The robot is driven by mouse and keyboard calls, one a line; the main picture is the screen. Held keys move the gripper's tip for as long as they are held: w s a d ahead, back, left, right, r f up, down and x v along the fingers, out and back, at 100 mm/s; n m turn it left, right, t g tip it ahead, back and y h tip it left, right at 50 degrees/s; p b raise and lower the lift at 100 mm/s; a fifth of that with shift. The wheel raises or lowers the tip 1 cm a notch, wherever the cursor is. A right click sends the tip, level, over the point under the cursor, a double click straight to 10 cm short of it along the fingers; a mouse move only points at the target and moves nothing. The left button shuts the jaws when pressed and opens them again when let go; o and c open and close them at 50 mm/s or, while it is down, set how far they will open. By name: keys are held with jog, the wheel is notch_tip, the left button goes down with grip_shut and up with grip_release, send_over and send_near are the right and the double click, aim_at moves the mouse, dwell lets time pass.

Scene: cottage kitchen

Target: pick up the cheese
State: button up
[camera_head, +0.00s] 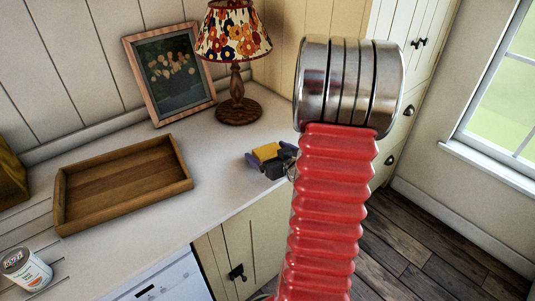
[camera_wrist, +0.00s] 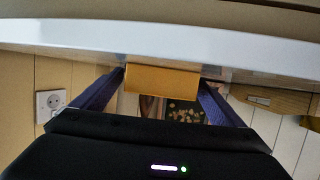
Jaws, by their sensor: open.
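The cheese (camera_head: 266,151) is a small yellow-orange block near the front right edge of the counter, below the lamp. My gripper (camera_head: 268,158) is open around it, its dark blue fingers low at the counter and partly hidden behind my red arm. In the wrist view the cheese (camera_wrist: 162,80) is an orange block between the two fingertips of my gripper (camera_wrist: 162,76), one on each side. The gaps beside it look small, and I cannot tell whether either finger touches it.
A wooden tray (camera_head: 120,205) lies on the counter at left, with a white can (camera_head: 27,270) at the front left. A flowered lamp (camera_head: 238,108) and a framed picture (camera_head: 170,73) stand behind. The counter between tray and cheese is clear.

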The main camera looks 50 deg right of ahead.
aim_at(268, 150)
jog(key=c, duration=1.3)
jog(key=shift+r, duration=0.1)
jog(key=shift+r, duration=4.95)
